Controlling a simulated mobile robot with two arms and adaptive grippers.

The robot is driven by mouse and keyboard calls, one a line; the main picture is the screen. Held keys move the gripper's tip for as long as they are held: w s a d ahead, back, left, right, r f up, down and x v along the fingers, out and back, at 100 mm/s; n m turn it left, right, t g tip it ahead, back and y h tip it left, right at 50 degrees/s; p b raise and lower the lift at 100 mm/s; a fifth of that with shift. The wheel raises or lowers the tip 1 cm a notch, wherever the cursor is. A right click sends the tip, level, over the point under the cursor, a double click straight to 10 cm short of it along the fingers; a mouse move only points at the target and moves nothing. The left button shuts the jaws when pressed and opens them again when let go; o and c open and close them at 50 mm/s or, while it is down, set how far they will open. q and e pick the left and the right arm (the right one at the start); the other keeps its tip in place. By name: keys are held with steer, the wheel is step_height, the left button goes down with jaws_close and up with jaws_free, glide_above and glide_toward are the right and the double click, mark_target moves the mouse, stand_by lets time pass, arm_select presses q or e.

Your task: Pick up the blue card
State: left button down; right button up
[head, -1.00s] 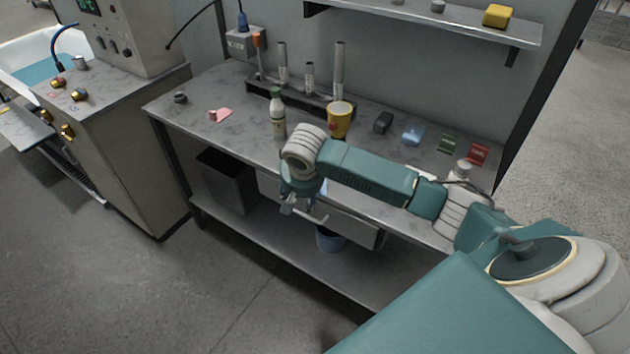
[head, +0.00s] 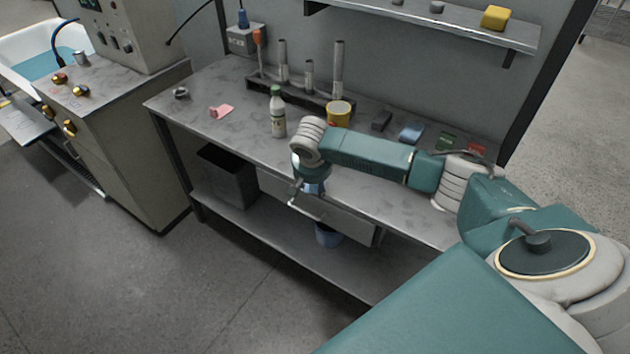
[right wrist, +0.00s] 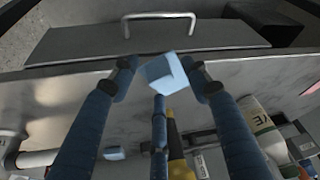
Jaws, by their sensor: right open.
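A pale blue card (right wrist: 163,72) shows in the right wrist view at the front edge of the bench (right wrist: 60,115), tilted and seeming to overhang it. The fingers of my right gripper (right wrist: 160,78) are spread around the card, and I see no firm grip on it. In the head view my right gripper (head: 308,190) is at the bench's front edge, above the drawer, and largely covers the card. A second light blue piece (head: 411,132) lies farther back on the bench; it also shows in the right wrist view (right wrist: 114,153). My left gripper is out of view.
A bottle (head: 277,112), a yellow cup (head: 339,113) and a dark block (head: 381,121) stand behind my gripper. Green (head: 446,142) and red (head: 477,149) pieces lie at right, a pink one (head: 221,111) at left. The drawer handle (right wrist: 158,16) is near the fingers.

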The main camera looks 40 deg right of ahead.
steer(key=shift+x, duration=0.75)
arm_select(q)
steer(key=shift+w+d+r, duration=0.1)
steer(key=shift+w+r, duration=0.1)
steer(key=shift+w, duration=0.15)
arm_select(e)
jaws_close()
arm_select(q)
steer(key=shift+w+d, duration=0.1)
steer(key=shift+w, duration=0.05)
